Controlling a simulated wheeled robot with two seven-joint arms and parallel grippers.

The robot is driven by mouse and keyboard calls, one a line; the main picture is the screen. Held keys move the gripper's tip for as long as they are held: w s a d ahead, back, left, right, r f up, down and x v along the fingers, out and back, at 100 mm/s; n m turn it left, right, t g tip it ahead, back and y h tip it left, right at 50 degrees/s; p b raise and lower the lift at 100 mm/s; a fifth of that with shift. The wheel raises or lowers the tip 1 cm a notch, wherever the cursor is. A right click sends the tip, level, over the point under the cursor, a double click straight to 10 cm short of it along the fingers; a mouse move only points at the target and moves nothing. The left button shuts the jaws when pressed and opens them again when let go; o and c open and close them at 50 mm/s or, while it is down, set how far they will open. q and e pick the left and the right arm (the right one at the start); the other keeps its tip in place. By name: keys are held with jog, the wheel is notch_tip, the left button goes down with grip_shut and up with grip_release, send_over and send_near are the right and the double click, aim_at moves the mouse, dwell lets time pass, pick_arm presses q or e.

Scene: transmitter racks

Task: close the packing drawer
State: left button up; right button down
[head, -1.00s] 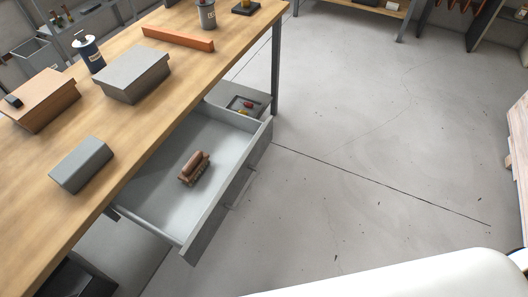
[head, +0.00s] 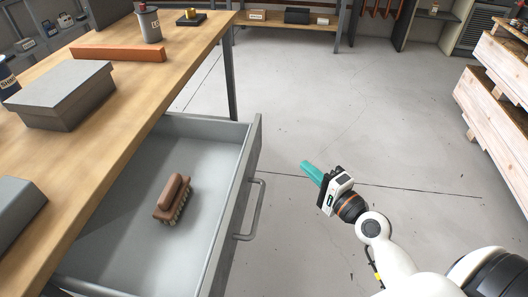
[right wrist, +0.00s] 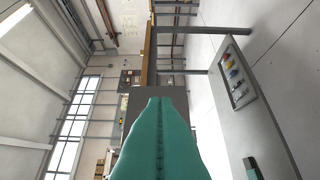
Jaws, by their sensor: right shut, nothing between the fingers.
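The packing drawer (head: 150,262) is a grey drawer pulled well out from under the wooden workbench. Its front panel (head: 236,190) faces right and carries a grey bar handle (head: 254,212). A brown brush (head: 172,198) with pale bristles lies inside it. My right gripper (head: 306,166) has teal fingers, shut and empty, above the floor to the right of the drawer front, apart from it. The shut fingers also fill the lower middle of the right wrist view (right wrist: 155,110). My left gripper is not in view.
The workbench top (head: 110,125) holds a grey lidded box (head: 62,95), an orange bar (head: 130,52) and a canister (head: 149,24). Wooden crates (head: 495,95) stand at the right. Open floor lies between. A tray of coloured-handled tools (right wrist: 233,74) shows in the right wrist view.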

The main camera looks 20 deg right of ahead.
send_near(260, 137)
jog(key=w+d, duration=0.3)
jog(key=w, duration=0.1)
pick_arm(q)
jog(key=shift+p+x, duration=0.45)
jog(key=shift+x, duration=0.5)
pick_arm(e)
jog(key=w+a, duration=0.1)
jog(key=w+a+f, duration=0.1)
jog(key=a, duration=0.1)
jog(key=shift+w+a, duration=0.2)
jog(key=shift+a, duration=0.1)
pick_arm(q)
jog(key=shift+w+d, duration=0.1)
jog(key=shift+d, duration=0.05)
